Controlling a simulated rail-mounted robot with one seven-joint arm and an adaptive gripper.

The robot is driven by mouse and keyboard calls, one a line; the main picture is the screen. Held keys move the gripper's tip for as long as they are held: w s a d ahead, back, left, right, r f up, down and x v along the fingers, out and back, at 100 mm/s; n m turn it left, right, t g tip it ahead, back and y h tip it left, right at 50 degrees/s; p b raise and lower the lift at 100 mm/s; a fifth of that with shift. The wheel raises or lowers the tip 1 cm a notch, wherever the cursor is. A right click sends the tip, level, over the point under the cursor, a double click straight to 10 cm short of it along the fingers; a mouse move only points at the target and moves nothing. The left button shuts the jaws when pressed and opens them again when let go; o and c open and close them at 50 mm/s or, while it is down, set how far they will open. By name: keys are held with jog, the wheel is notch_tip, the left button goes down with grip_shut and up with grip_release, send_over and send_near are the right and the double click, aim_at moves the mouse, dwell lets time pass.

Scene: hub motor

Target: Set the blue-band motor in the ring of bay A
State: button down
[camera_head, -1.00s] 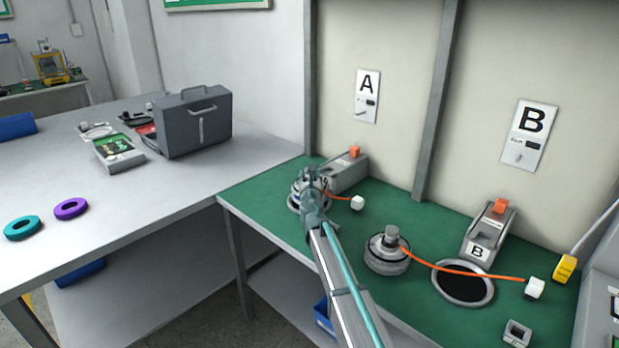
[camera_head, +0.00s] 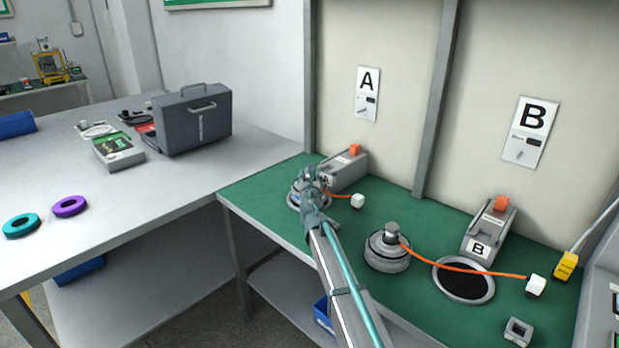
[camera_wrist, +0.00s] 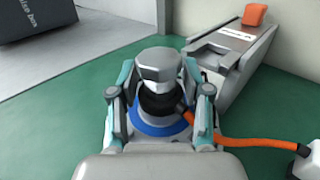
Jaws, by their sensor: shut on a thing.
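My gripper (camera_wrist: 158,95) is shut on the blue-band motor's grey top knob (camera_wrist: 158,68). The blue band (camera_wrist: 160,129) shows below the dark collar, between the fingers. In the head view my gripper (camera_head: 310,180) covers much of this motor at bay A, in front of the bay A box. The pale rim of the bay A ring (camera_head: 292,206) shows around the motor's lower left. The motor looks upright and low at the ring, but its underside is hidden, so I cannot tell whether it is fully seated.
An orange cable (camera_wrist: 250,144) runs right from the motor to a white plug (camera_head: 357,201). The bay A box (camera_head: 345,172) stands close behind. Another motor (camera_head: 387,252) stands to the right, beside the empty bay B ring (camera_head: 490,294). Green mat lies clear at front left.

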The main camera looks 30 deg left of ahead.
jog(key=shift+f+b, duration=0.5)
jog(key=shift+b, duration=0.1)
dwell(0.4)
